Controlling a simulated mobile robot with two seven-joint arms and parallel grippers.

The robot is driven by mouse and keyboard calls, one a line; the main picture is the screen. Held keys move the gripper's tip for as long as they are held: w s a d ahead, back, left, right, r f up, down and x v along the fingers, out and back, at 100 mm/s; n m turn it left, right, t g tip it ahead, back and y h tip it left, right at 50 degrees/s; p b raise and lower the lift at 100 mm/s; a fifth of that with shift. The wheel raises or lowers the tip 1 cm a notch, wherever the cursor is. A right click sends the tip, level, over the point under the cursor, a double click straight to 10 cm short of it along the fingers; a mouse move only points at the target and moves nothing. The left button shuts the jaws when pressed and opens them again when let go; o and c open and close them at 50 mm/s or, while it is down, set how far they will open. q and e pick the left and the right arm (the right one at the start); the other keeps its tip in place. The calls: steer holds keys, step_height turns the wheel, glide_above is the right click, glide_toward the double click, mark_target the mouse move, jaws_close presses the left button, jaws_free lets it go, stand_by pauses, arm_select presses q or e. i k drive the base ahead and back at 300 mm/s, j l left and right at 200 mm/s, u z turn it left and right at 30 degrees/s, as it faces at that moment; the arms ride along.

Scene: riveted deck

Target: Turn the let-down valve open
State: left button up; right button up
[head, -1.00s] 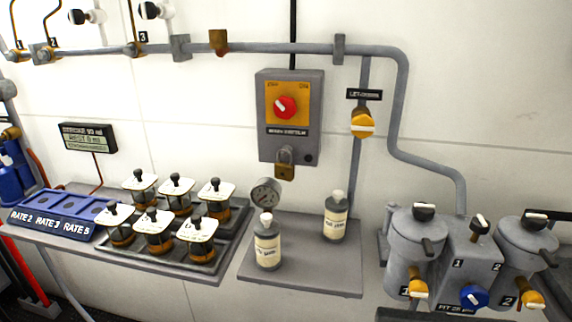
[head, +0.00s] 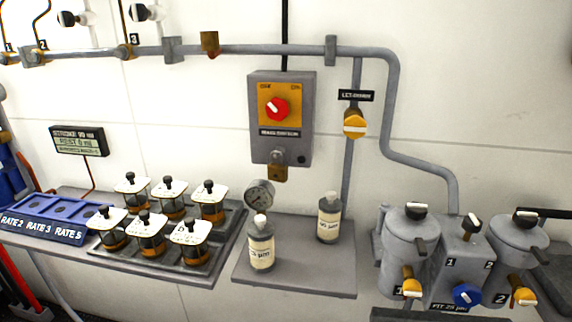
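The let-down valve (head: 354,123) is a round yellow knob with a pale bar across it, on the grey vertical pipe right of the switch box. A black label plate (head: 356,96) reading LET-DOWN sits just above it. The pale bar lies roughly level, slightly tilted. Nothing touches the valve. Neither of my grippers shows in the head view.
A grey switch box (head: 281,117) with a red knob and a padlock (head: 278,172) hangs left of the valve. Below are a shelf (head: 300,285) with two bottles and a gauge (head: 259,194), a tray of lidded jars, and two grey canisters (head: 409,243) at right.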

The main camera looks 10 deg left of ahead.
mark_target(355, 128)
steer(key=i+j+z, duration=0.1)
steer(key=z, duration=0.25)
steer(key=j+z, duration=0.15)
steer(key=z, duration=0.25)
steer(key=i+j+z, duration=0.1)
steer(key=z, duration=0.25)
